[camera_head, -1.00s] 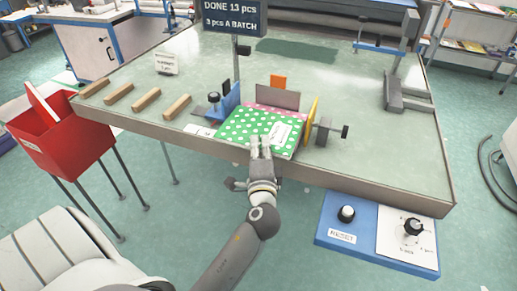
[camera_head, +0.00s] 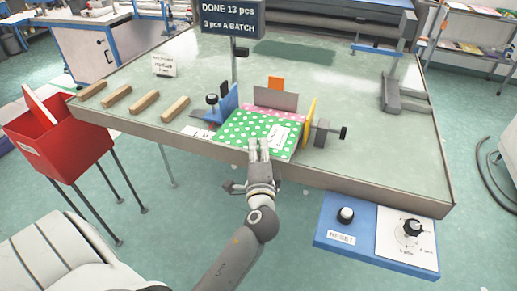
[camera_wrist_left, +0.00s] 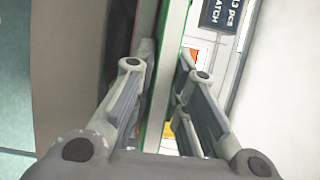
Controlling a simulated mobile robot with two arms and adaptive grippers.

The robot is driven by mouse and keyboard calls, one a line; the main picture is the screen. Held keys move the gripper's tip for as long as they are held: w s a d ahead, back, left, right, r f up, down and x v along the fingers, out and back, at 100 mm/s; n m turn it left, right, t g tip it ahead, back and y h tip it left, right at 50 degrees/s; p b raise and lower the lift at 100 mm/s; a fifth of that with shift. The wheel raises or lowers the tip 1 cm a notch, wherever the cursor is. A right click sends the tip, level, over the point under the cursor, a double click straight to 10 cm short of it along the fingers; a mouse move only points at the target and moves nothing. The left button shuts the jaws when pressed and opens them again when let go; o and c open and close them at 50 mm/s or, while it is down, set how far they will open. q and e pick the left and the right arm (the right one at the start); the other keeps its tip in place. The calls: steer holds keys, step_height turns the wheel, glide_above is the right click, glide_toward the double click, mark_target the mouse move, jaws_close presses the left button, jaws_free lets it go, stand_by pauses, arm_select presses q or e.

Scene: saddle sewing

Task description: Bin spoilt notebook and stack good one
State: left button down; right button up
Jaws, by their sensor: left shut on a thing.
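A green notebook with white dots and a pale label (camera_head: 240,128) lies at the bench's front edge, in a fixture with a blue block (camera_head: 229,103) at left and a yellow plate (camera_head: 309,122) at right. A pink dotted notebook (camera_head: 285,118) shows behind or under it. My left gripper (camera_head: 259,148) is at the green notebook's front edge, shut on it. In the left wrist view, a thin white and green slab (camera_wrist_left: 170,70) stands between the fingers (camera_wrist_left: 163,85). A red bin (camera_head: 62,145) with a raised white and red lid stands at left. My right gripper is out of view.
Several wooden bars (camera_head: 132,98) lie along the bench's left side. A sign (camera_head: 233,18) reads "DONE 13 pcs, 3 pcs a batch". A grey stand (camera_head: 395,95) is at back right. A blue panel with knobs (camera_head: 333,239) hangs off the front.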

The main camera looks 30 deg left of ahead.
arm_select(q)
steer(key=c, duration=1.4)
jaws_free()
steer(key=shift+o, duration=0.2)
steer(key=shift+f, duration=0.3)
steer(key=shift+s, duration=0.1)
steer(key=s+d+b, duration=0.2)
steer(key=s, duration=0.7)
steer(key=shift+s+d, duration=0.15)
steer(key=shift+s, duration=0.15)
